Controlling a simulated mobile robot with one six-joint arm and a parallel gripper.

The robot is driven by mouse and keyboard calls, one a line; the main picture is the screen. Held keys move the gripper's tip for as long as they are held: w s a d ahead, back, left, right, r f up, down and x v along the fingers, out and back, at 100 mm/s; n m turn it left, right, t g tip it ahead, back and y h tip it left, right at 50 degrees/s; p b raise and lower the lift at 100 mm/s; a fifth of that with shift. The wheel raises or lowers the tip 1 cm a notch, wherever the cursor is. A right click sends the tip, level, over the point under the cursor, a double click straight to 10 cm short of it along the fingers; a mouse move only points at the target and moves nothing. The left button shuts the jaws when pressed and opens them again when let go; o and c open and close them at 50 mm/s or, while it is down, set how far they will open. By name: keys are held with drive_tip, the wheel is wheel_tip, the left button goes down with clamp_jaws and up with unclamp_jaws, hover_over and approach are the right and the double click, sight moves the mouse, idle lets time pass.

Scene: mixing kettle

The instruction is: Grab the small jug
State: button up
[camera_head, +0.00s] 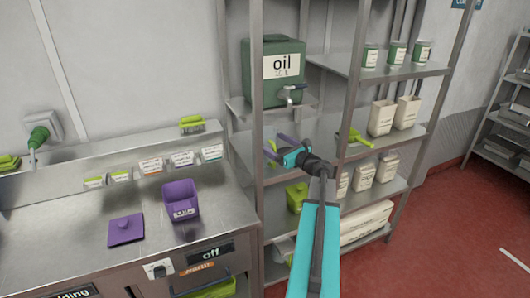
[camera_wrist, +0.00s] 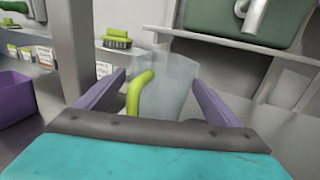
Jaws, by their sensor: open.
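The small jug (camera_wrist: 176,88) is a translucent, pale vessel with a bright green handle (camera_wrist: 137,92), standing upright in the middle of the wrist view. My gripper (camera_wrist: 157,78) is open, with one purple finger on each side of the jug. The handle faces me, left of the middle. I cannot tell whether the fingers touch the jug. In the head view my gripper (camera_head: 277,146) reaches into the shelf below the oil tank, and only a bit of green shows beside its fingers; the jug body is hard to make out there.
The green oil tank (camera_head: 274,72) with its tap (camera_head: 289,94) stands above my gripper. A shelf post (camera_head: 256,150) is close on the left. A green scoop (camera_head: 354,138) lies to the right. A purple container (camera_head: 181,200) stands on the counter. A green brush (camera_wrist: 116,39) is behind.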

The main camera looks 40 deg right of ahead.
drive_tip(key=shift+w+d+p, duration=0.1)
drive_tip(key=shift+w+p, duration=1)
drive_tip(key=shift+w, duration=1.35)
drive_tip(key=c, duration=1.2)
